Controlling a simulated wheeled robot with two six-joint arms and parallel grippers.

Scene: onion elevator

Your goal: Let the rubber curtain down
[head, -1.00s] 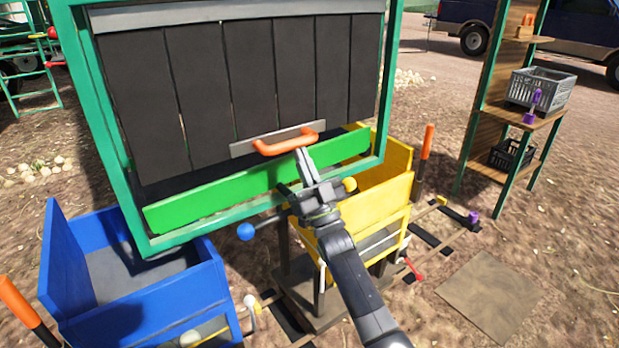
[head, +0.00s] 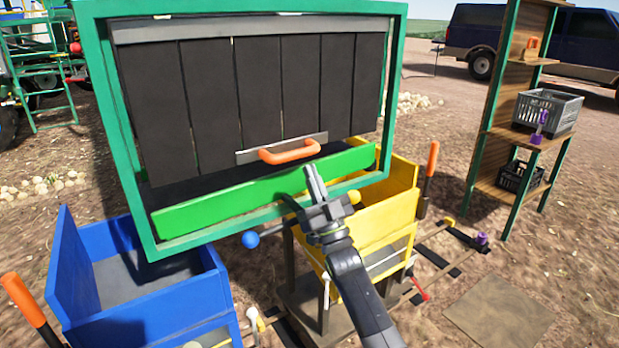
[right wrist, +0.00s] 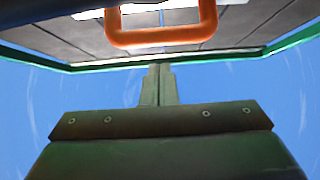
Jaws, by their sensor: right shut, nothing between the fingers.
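The black rubber curtain (head: 255,95) of several strips hangs inside a green frame (head: 395,75). A plate with an orange handle (head: 289,151) is fixed at its lower edge, above a bright green board (head: 265,190). My right gripper (head: 313,180) is shut and empty. It is just below and to the right of the handle, apart from it. In the right wrist view, the shut fingers (right wrist: 158,84) point up toward the orange handle (right wrist: 162,36), with a gap between them. My left gripper is not in view.
A blue bin (head: 140,290) stands at lower left and a yellow bin (head: 385,215) behind my right arm. A blue knob (head: 250,240) and a yellow knob (head: 354,196) flank my gripper. A shelf (head: 495,125) with crates stands at right.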

